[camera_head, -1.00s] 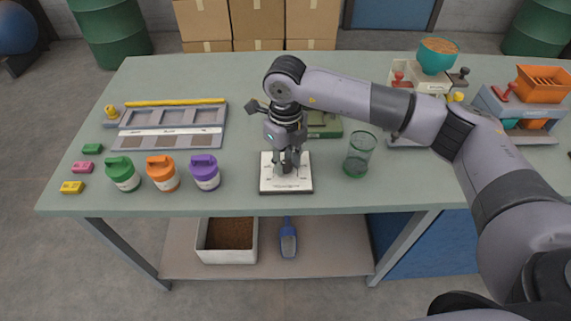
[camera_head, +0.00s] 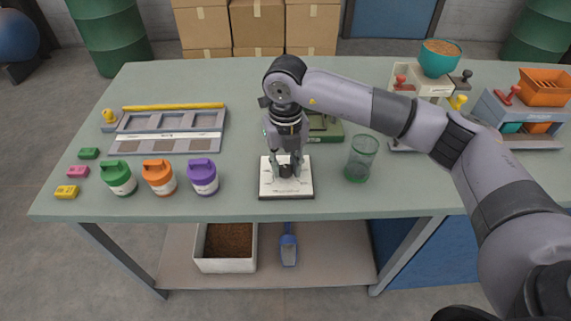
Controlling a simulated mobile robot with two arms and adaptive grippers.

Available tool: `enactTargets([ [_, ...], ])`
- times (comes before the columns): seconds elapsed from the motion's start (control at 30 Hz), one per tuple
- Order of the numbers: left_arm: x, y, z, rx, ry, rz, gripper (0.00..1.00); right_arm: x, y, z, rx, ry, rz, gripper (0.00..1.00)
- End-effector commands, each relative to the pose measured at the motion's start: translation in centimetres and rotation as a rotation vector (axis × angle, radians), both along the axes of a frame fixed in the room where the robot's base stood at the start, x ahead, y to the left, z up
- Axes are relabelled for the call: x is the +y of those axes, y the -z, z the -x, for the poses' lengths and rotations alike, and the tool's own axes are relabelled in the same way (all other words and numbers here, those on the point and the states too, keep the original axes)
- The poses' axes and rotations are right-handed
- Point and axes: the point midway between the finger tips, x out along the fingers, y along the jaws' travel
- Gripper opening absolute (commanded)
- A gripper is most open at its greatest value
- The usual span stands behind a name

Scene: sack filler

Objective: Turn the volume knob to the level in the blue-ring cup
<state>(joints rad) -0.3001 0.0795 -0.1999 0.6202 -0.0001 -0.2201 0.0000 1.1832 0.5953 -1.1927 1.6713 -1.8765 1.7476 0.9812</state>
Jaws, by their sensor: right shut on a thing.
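The volume knob (camera_head: 286,170) is a small dark knob on a white square dial plate (camera_head: 286,190) near the table's front edge. My right gripper (camera_head: 287,168) points straight down over the plate and is shut on the knob. Its fingers partly cover the knob and the dial marks, so the setting cannot be read. A clear cup with a green rim (camera_head: 361,158) stands upright to the right of the plate. I see no blue ring on any cup here. My left gripper is not in view.
Green (camera_head: 118,178), orange (camera_head: 159,178) and purple (camera_head: 203,177) lidded jars stand left of the plate. A grey tray (camera_head: 170,131) lies behind them. A green device (camera_head: 322,128) sits behind my gripper. Machines with a teal bowl (camera_head: 438,62) and orange hopper (camera_head: 543,88) stand at right.

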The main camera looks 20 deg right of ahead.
Motion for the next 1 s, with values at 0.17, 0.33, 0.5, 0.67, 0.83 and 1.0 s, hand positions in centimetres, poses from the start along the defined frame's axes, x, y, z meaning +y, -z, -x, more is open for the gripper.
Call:
enactTargets([
  [0.17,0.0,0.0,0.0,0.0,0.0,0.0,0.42,-0.1,-0.2,-0.1,-0.005,0.002,0.0,0.0],
  [0.33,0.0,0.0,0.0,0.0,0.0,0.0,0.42,-0.1,-0.2,-0.1,-0.005,0.001,0.0,0.31],
  [0.5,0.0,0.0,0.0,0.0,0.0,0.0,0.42,0.0,-0.1,-0.1,-0.003,0.0,0.0,0.43],
  [0.67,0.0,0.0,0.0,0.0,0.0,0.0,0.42,0.0,-0.1,0.0,-0.002,-0.001,0.0,0.48],
  [0.83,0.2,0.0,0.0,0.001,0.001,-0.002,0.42,0.0,0.0,0.0,-0.001,-0.001,0.0,0.48],
  [1.0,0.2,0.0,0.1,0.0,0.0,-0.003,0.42,0.0,-1.1,-0.1,-0.004,-0.002,-0.001,0.48],
])
